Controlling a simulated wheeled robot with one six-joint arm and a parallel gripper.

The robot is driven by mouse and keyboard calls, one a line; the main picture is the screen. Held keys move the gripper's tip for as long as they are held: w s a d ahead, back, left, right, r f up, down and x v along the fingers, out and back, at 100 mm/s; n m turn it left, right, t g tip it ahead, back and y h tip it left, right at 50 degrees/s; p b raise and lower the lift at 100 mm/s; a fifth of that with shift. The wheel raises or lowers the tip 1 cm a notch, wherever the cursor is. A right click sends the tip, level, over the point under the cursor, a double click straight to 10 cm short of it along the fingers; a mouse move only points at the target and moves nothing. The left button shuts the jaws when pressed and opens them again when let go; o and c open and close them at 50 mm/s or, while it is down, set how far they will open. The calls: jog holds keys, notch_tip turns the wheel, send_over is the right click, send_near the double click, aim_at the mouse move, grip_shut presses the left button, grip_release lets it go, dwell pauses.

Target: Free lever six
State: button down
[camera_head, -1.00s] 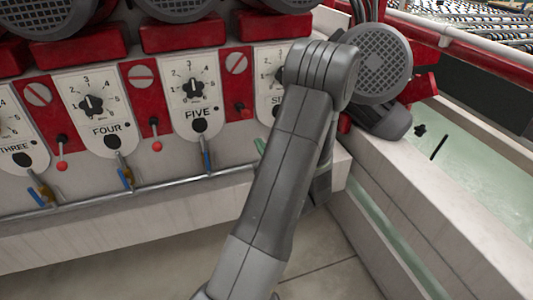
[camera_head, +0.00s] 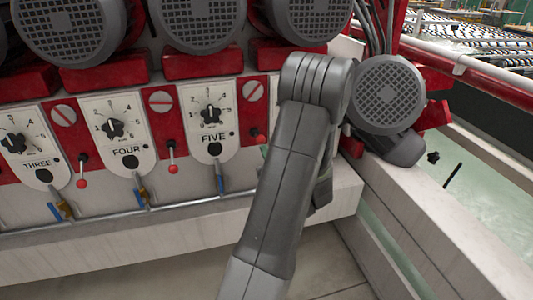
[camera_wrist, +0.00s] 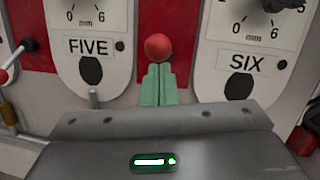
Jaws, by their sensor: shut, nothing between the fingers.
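The label SIX (camera_wrist: 243,61) shows in the wrist view, on a pale plate right of my gripper. A red-knobbed lever (camera_wrist: 158,46) stands between the FIVE and SIX plates; it also shows in the head view (camera_head: 261,139). No label on the levers tells which is six. My gripper (camera_wrist: 158,70) has its green fingers shut together and empty, with the tips just below the red knob in the picture. I cannot tell whether they touch it. The lever's shaft is hidden behind the fingers. In the head view my arm hides the SIX plate and most of the gripper.
Dial plates THREE (camera_head: 37,163), FOUR (camera_head: 126,150) and FIVE (camera_head: 212,137) stand in a row, with red-knobbed levers between them. Blue-handled valves (camera_head: 139,197) hang below, along a metal rail. Round motors (camera_head: 195,20) overhang the panel.

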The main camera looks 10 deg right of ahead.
aim_at(263, 140)
notch_tip(263, 140, up, 3)
jog(key=g+p, duration=0.1)
jog(key=p, duration=0.1)
jog(key=shift+f+g+p, duration=0.15)
jog(key=shift+g+p, duration=0.15)
jog(key=shift+p, duration=0.05)
jog(key=shift+w+b, duration=0.1)
jog(key=shift+b, duration=0.25)
jog(key=shift+r, duration=0.2)
jog(key=shift+f, duration=0.1)
